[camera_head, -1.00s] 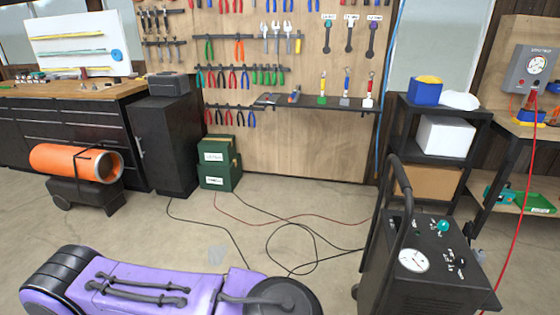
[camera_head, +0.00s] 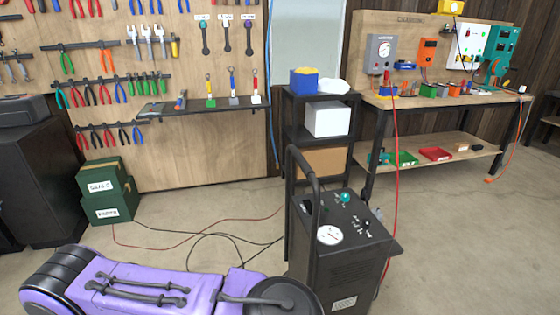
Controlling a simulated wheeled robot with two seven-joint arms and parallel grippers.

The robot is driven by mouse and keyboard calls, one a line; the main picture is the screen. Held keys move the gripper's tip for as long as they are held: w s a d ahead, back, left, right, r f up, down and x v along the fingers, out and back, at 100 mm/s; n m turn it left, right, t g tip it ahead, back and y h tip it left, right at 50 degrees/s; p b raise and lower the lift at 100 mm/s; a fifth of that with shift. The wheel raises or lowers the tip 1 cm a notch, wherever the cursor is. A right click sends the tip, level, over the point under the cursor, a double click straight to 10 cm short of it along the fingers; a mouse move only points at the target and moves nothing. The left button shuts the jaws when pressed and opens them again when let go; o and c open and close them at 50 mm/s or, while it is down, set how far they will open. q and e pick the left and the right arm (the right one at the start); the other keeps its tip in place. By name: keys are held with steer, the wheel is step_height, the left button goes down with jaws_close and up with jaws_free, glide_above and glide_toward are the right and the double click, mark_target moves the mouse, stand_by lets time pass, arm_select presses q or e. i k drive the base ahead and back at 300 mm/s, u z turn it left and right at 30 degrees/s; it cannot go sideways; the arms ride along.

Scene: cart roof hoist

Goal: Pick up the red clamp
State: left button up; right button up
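I cannot make out anything that is clearly a red clamp. Small red things show on the workbench, including a red tray (camera_head: 436,154) on its lower shelf. A red-handled tool (camera_head: 255,86) with a white base stands on the pegboard shelf (camera_head: 200,106). Red-handled pliers (camera_head: 97,140) hang on the pegboard among other tools. These are too small to identify for certain.
A black wheeled cart (camera_head: 345,250) with a gauge stands close at centre right. A black shelf unit (camera_head: 318,145) stands behind it. A wooden workbench (camera_head: 455,101) is at right, with a red hose (camera_head: 396,190) hanging. Cables lie by green boxes (camera_head: 108,205). Floor at right is clear.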

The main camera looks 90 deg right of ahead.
mark_target(386, 74)
steer(key=z, duration=2.55)
steer(key=k, duration=0.4)
steer(key=z, duration=0.35)
steer(key=i, duration=0.95)
